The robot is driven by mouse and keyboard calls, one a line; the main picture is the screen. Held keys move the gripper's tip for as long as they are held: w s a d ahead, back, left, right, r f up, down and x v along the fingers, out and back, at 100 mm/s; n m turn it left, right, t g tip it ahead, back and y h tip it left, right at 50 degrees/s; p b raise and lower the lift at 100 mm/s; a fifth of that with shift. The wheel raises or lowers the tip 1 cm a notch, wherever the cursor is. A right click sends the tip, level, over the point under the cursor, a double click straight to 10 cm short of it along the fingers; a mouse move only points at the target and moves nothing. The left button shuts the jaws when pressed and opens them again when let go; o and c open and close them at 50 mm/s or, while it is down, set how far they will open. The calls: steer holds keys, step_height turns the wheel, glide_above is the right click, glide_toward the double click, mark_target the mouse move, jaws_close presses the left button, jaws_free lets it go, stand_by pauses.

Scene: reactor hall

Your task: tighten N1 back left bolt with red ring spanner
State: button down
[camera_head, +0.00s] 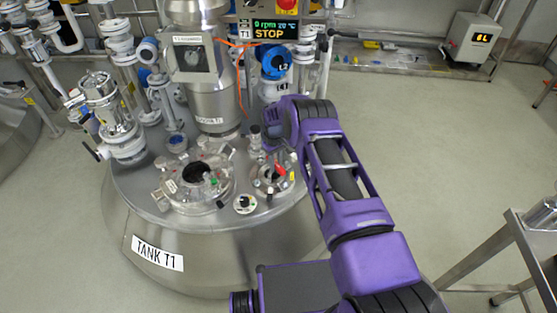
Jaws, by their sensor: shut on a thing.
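My gripper (280,155) points down over the right part of the top of tank T1, at the end of my purple arm. It is shut on the red ring spanner (280,168), of which only a small red piece shows below the jaws. The spanner is over a small round flanged nozzle (267,187) with bolts around its rim. I cannot read an N1 label there. The back left bolt is too small to make out, and I cannot tell whether the spanner's ring is around it.
A larger round manway cover (193,188) with clamps lies left of the nozzle. A steel column (205,95) and blue-capped valve (275,62) rise behind, with an orange cable (240,80). The TANK T1 label (157,253) is on the front. Floor (430,130) at right is clear.

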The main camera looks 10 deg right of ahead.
steer(key=a+m, duration=1.1)
steer(key=m, duration=0.1)
steer(key=shift+w+a+r, duration=0.15)
steer(key=shift+w+a, duration=0.05)
steer(key=shift+w, duration=0.2)
